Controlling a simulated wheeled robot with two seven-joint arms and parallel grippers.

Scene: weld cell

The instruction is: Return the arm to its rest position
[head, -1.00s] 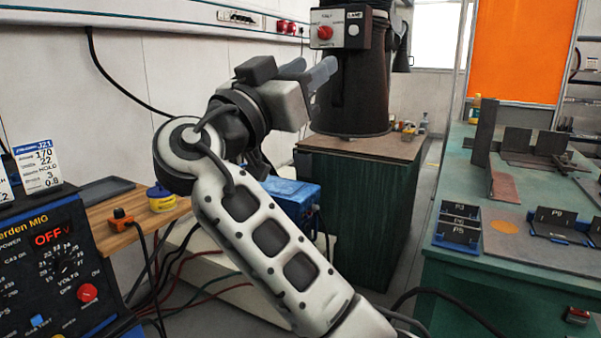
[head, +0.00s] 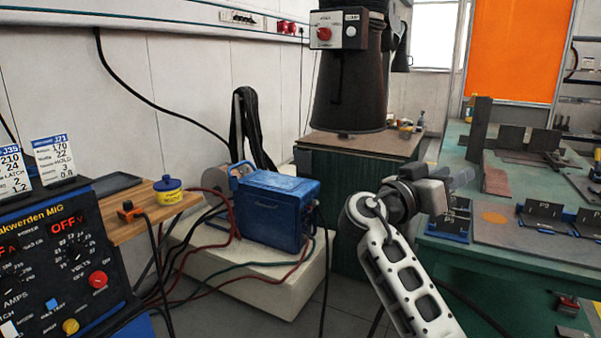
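My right arm comes up from the bottom edge in the head view, right of centre. Its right gripper (head: 460,177) points to the right, in front of the near left part of the green workbench. Its grey fingers are small and overlap in this view, so I cannot tell whether they are open or shut. I see nothing held between them. My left arm and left gripper are not in view.
The green workbench (head: 464,256) with blue-edged fixtures (head: 543,216) and upright plates is close behind the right gripper. A blue machine (head: 275,207) stands on a pale block left of the arm. The welder panel (head: 68,262) is at lower left. Grey floor (head: 345,300) shows between.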

